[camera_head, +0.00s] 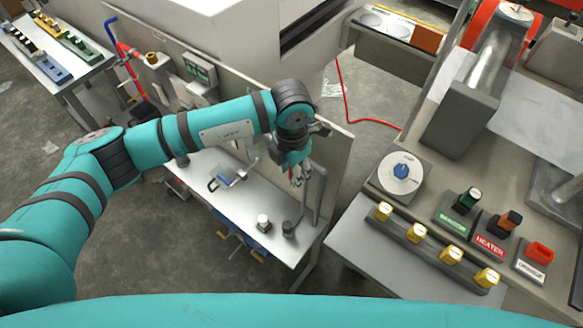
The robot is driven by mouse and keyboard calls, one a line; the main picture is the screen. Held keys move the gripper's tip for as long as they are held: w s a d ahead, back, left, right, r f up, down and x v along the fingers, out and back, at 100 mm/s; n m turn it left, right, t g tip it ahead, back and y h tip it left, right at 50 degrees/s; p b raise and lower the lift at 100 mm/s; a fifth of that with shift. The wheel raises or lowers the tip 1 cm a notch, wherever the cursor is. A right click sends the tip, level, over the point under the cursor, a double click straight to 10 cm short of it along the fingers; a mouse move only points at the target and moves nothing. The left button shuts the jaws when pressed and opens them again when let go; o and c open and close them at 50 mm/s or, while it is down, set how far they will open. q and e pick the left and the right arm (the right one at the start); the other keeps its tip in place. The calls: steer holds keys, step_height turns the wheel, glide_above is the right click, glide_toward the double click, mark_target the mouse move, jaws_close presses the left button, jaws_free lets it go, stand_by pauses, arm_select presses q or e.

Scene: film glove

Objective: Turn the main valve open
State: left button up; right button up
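A round pale dial with a blue knob (403,172) sits on the bench at the right; it looks like a rotary valve, but I cannot read a label that names it the main valve. My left gripper (297,178) hangs at the end of the teal arm, pointing down in the middle of the view. It is left of the blue knob and clearly apart from it. Its fingers are small and partly hidden, so I cannot tell whether they are open or shut. My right gripper is out of view.
Yellow knobs (418,232) line the right bench's front edge. Green (466,200) and orange-brown (508,222) control knobs and a red switch (540,252) stand right of the dial. A white worktable (258,200) lies below my arm. A red cable (350,105) runs across the floor behind.

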arm_select(q)
steer(key=shift+f, duration=0.3)
jaws_close()
stand_by(0.3)
